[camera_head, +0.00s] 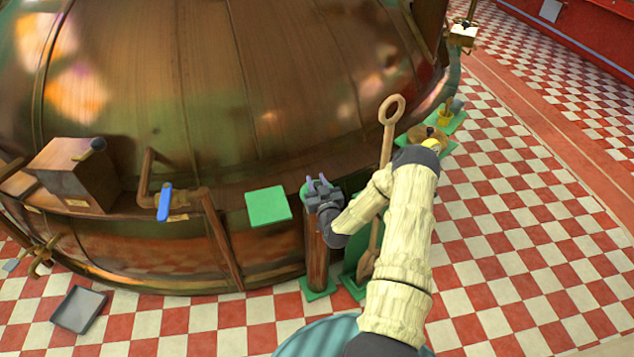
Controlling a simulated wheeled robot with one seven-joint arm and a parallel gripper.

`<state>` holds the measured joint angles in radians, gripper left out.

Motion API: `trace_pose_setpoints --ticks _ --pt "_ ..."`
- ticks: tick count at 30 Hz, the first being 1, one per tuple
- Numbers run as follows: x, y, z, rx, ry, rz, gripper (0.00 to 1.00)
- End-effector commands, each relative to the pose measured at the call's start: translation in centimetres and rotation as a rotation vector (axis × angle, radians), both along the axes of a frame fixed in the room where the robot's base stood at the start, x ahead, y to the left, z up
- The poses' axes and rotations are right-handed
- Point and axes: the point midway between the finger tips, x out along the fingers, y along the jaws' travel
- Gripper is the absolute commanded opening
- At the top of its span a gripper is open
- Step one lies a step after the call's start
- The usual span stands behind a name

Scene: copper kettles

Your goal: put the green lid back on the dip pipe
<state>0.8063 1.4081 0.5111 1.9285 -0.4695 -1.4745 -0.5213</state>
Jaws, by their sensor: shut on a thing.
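My gripper (320,184) is over the top of an upright copper-brown pipe (317,250), which looks like the dip pipe and stands on a green foot. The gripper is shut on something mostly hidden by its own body. A small green edge (303,193) shows at its left side and appears to be the green lid. I cannot tell whether the lid touches the pipe's top, because the gripper covers the mouth. A flat green square plate (268,206) lies to the left, apart from the gripper.
The big copper kettle (270,90) fills the back. A wooden paddle with a ring handle (390,110) stands close to the right of my gripper. A blue-handled valve (164,203) and a brown box (75,175) are left. A grey tray (78,310) lies on the checkered floor.

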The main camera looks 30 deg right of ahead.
Motion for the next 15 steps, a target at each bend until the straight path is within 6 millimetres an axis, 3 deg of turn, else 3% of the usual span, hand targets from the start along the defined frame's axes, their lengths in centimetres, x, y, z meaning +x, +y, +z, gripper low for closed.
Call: trace_pose_setpoints --ticks 9,10,13,15 --pt "0.02 0.0 -0.54 0.0 -0.001 0.0 0.0" --pt "0.02 0.0 -0.48 0.0 -0.001 0.0 0.32" --pt "0.02 0.0 -0.46 0.0 -0.001 0.0 0.52" --pt "0.01 0.0 -0.47 0.0 -0.001 0.0 0.53"
